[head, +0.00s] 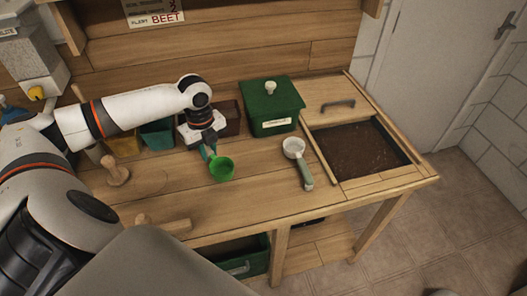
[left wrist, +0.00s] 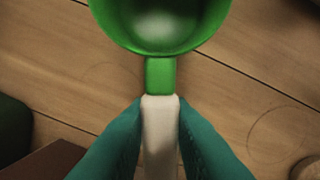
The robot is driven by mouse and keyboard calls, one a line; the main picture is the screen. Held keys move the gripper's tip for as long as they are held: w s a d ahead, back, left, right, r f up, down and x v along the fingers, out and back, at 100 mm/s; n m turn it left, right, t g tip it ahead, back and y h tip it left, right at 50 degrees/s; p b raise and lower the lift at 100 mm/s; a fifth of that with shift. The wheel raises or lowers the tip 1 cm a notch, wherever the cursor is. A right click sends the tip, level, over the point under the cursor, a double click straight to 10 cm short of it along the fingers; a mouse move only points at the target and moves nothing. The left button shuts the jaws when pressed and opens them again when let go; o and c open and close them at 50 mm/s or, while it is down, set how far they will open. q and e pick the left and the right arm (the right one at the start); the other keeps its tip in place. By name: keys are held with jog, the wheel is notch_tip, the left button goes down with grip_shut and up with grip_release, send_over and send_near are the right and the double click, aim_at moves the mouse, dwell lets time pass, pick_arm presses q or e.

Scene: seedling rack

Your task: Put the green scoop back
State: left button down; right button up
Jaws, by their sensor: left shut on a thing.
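The green scoop (head: 222,169) has a round green cup and a pale handle. My left gripper (head: 207,150) is shut on its handle, with the cup pointing toward the front of the bench. In the left wrist view the scoop's cup (left wrist: 160,22) fills the top, and the teal fingers of my left gripper (left wrist: 160,135) press on both sides of the white handle. Whether the scoop touches the wood below is hard to tell. My right gripper is not in view.
A white scoop with a grey-green handle (head: 299,162) lies to the right. A lidded green box (head: 271,106) stands behind it, and a soil bin (head: 359,152) is at the right end. Small coloured bins (head: 157,134) line the back left. A wooden tool (head: 116,171) stands at left.

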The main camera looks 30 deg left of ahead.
pick_arm(q)
jog(key=p, duration=0.2)
send_over(263, 157)
jog(key=shift+s+a, duration=0.3)
jog(key=shift+s, duration=0.05)
jog(key=f, duration=0.1)
jog(key=f+p, duration=0.1)
jog(key=f, duration=0.1)
jog(key=shift+w+d, duration=0.3)
jog(key=shift+d, duration=0.05)
jog(key=shift+f, duration=0.25)
jog(key=shift+f, duration=0.15)
jog(key=c, duration=1.3)
grip_release()
notch_tip(263, 157, up, 12)
jog(key=shift+a+r+b, duration=0.15)
jog(key=shift+r+b, duration=0.05)
jog(key=shift+b, duration=0.2)
